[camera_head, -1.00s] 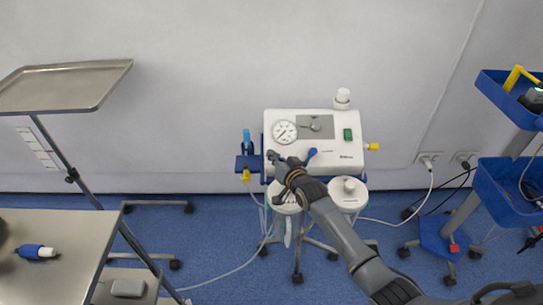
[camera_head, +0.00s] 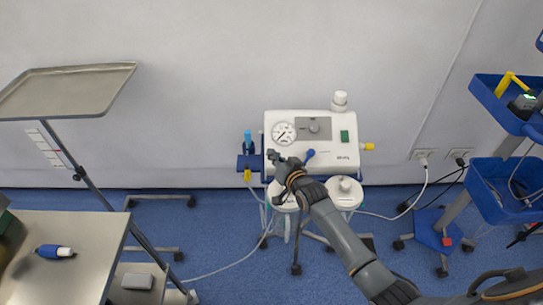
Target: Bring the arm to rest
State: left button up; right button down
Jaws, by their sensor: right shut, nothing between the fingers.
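My right arm reaches in from the lower right. Its gripper (camera_head: 274,156) is shut and empty, in front of the lower left part of a white suction machine (camera_head: 340,157). From this view I cannot tell whether it touches the machine. The machine has a round gauge (camera_head: 283,133), a grey panel with a knob, a green switch (camera_head: 345,136) and a blue lever (camera_head: 309,154) just right of the gripper. My left gripper is not in view.
A steel tray stand (camera_head: 66,90) is at the upper left. A steel table (camera_head: 85,262) with a blue-and-white device (camera_head: 55,251) is at the lower left. A trolley with blue bins (camera_head: 505,190) stands at the right. A hose and cables cross the blue floor.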

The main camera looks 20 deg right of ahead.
dwell(0.5)
jog(key=s+f+g, duration=0.1)
jog(key=s, duration=0.1)
jog(key=s+a+f+n, duration=0.1)
jog(key=s, duration=0.1)
jog(key=s+f+g, duration=0.1)
jog(key=s, duration=0.2)
jog(key=shift+s+a+f+g, duration=0.1)
jog(key=shift+a+f+g, duration=0.1)
jog(key=shift+a+g, duration=0.15)
jog(key=s+d+r+n+g+h, duration=0.15)
jog(key=s+n+g, duration=0.5)
jog(key=s, duration=2.75)
notch_tip(320, 180, down, 26)
jog(key=m+g, duration=0.2)
jog(key=g, duration=0.2)
jog(key=s+d+f, duration=0.2)
jog(key=s+f, duration=0.6)
jog(key=s+d+f+g, duration=0.1)
jog(key=s+f, duration=0.7)
jog(key=s, duration=0.1)
jog(key=shift+s+d+f+h, duration=0.25)
jog(key=shift+d+h, duration=0.15)
jog(key=shift+h, duration=0.05)
